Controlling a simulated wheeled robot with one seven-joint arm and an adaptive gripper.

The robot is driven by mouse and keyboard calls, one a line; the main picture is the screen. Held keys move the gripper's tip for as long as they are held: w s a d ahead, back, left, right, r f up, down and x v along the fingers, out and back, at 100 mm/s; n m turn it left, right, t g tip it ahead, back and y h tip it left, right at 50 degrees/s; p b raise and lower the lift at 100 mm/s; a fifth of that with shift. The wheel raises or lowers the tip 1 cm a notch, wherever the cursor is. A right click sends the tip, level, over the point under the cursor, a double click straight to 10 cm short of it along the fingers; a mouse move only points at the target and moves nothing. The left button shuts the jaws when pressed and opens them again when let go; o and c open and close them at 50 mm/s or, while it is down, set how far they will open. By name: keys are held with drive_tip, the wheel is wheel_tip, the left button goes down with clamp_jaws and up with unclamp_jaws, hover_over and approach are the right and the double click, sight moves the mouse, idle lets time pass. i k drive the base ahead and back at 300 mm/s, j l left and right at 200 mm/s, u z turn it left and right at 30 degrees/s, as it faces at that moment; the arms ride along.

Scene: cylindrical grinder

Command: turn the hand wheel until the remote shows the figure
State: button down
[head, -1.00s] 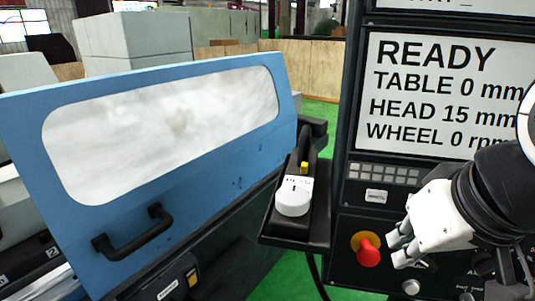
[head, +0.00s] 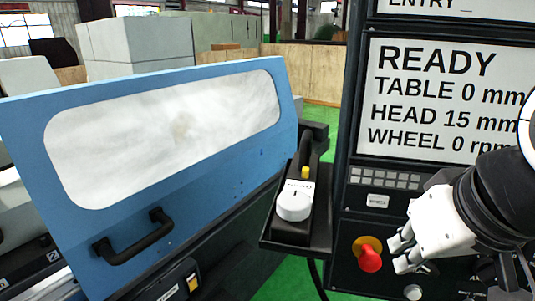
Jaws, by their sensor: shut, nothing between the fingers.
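The remote (head: 317,215) is a black hand unit on a small black shelf in the middle of the head view. Its white round hand wheel (head: 294,206) faces me, with a white marked plate and a yellow button (head: 305,172) above it. Any figure on the remote is too small to read. My gripper (head: 400,255) is at the right, in front of the control panel. Its pale fingers are shut and empty, close to the red mushroom button and well apart from the hand wheel.
The panel screen (head: 440,100) reads READY, TABLE 0 mm, HEAD 15 mm, WHEEL 0 rpm. A red mushroom button (head: 369,257) sits on the panel beside my fingers. The blue machine door (head: 200,202) with its black handle (head: 133,240) fills the left. A narrow gap separates shelf and panel.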

sight(293, 206)
drive_tip(key=i+j, duration=0.15)
drive_tip(key=j, duration=0.2)
drive_tip(key=i+j+u, duration=0.15)
drive_tip(key=j, duration=0.25)
drive_tip(key=i+l, duration=0.4)
drive_tip(key=k+l+u, duration=0.1)
drive_tip(key=u, duration=0.4)
drive_tip(key=k+u, duration=0.4)
drive_tip(key=k+j, duration=0.1)
drive_tip(key=k, duration=0.25)
drive_tip(key=k+j, duration=0.15)
drive_tip(key=k, duration=0.25)
